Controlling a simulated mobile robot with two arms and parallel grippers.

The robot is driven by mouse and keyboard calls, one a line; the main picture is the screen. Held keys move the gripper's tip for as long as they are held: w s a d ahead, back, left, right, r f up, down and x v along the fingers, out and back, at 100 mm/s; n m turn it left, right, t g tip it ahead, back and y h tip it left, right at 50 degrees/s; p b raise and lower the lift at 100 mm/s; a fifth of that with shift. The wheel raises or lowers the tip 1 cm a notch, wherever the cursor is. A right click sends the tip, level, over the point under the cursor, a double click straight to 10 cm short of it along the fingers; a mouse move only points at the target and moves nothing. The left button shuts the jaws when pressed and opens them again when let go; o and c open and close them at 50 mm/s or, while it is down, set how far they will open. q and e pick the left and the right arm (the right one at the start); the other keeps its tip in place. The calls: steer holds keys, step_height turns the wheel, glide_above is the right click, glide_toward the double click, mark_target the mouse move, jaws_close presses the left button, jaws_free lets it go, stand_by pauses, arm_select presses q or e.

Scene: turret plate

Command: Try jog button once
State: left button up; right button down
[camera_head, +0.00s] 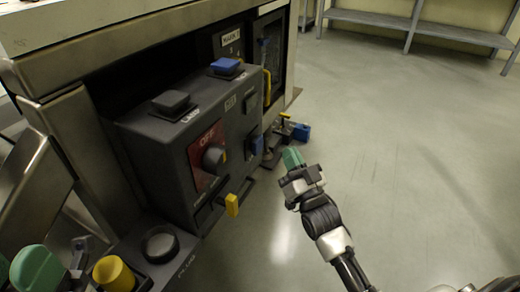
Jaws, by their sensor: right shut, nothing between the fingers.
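A dark control box (160,145) is set in a machine frame at the left. I cannot read which control is the jog button. My right gripper (292,158), with green fingertips, is shut and empty, apart from the box to its right. My left gripper is out of view.
A yellow-handled lever (232,205) sticks out from the box front. A blue part (301,132) and yellow pieces sit low beyond the box. The grey floor (410,150) at the right is clear. A metal shelf (372,18) stands at the back.

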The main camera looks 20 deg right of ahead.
mark_target(258, 145)
steer(key=shift+w+a, duration=1.45)
steer(key=shift+w, duration=0.25)
steer(key=shift+w+a, duration=0.1)
stand_by(0.8)
steer(key=shift+w+a, duration=0.2)
stand_by(0.4)
